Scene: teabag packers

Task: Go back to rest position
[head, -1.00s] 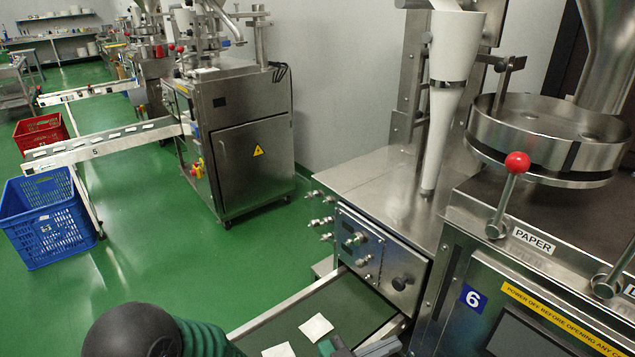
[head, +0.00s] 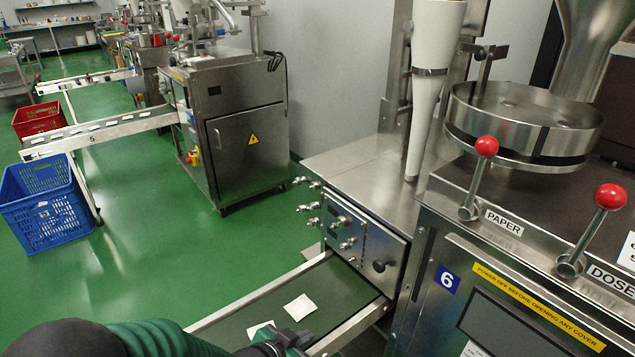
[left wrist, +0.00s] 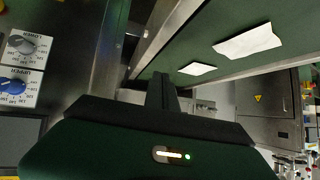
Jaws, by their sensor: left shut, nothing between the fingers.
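My left gripper (head: 283,342) is at the bottom of the head view, shut, with nothing visible between its fingers. It is close to the conveyor (head: 237,318) of machine 6 and overlaps it in the picture; I cannot tell the gap. In the left wrist view the shut gripper (left wrist: 161,84) points toward the conveyor's side rail. A white teabag (head: 300,307) lies on the belt. A second teabag (head: 262,330) lies close to the gripper. Both teabags also show in the left wrist view. My right gripper is not in view.
Machine 6 has a PAPER lever (head: 487,147) and a DOSE lever (head: 610,196), both with red knobs. A blue crate (head: 47,217) and a red crate (head: 40,118) stand at the left near another machine (head: 243,150). Green floor between them is clear.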

